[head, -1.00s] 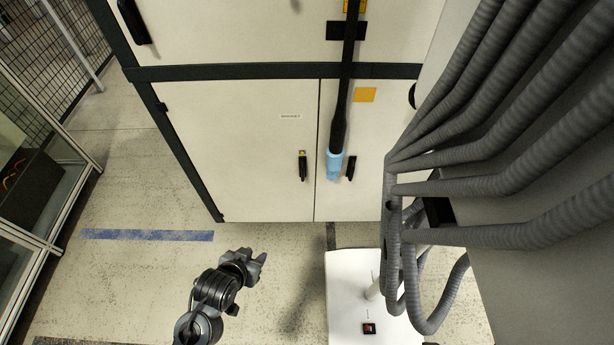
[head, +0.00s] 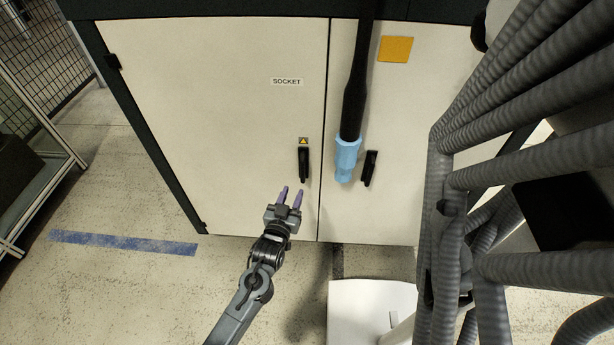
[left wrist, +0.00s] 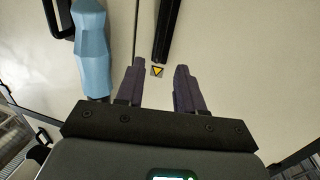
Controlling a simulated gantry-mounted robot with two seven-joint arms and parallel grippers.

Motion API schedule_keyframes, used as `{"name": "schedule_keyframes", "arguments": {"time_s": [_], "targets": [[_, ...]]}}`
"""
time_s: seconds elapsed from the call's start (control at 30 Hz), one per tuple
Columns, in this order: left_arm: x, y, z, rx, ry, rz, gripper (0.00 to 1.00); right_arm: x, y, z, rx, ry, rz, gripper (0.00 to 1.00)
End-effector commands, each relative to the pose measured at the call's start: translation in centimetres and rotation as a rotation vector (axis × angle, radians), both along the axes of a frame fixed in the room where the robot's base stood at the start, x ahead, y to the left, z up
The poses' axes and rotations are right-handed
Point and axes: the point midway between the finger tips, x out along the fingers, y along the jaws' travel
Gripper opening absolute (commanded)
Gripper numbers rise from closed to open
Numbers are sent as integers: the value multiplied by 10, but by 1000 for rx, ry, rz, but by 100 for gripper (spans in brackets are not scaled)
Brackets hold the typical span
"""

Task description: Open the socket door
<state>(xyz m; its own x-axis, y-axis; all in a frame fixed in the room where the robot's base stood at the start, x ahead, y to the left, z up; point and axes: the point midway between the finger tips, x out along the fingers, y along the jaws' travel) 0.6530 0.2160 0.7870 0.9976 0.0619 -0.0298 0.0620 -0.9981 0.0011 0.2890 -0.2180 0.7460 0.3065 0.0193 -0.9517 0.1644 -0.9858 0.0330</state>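The socket door (head: 215,120) is a cream cabinet door labelled "SOCKET", and it is shut. Its black handle (head: 303,164) is upright near the door's right edge, below a small yellow warning sticker (head: 303,141). My left gripper (head: 291,196) is open and empty, just below the handle in the head view. In the left wrist view the handle (left wrist: 161,35) and the sticker (left wrist: 157,71) lie beyond and between the two purple fingertips (left wrist: 160,70), apart from them. My right gripper is in neither view.
A black pole with a light blue end (head: 347,158) hangs before the neighbouring door, which has its own black handle (head: 369,168). Thick grey ribbed hoses (head: 450,200) fill the right side. A white stand (head: 360,300) is below. Floor at the left is clear.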

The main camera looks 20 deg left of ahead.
Motion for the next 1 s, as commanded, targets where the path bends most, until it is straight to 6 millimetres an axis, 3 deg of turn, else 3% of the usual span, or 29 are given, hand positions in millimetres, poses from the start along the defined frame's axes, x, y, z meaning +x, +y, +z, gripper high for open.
{"name": "schedule_keyframes", "arguments": {"time_s": [0.03, 0.27, 0.7, 1.0], "targets": [[3, 0, -7, 1, -12, 2, 37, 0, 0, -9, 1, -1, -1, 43], [20, 1, -7, 3, -35, 6, 37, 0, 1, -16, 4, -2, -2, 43], [87, 5, -8, 2, -33, 5, 37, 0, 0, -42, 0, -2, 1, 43], [111, 7, -7, 3, -31, 5, 37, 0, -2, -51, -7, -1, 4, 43]]}}
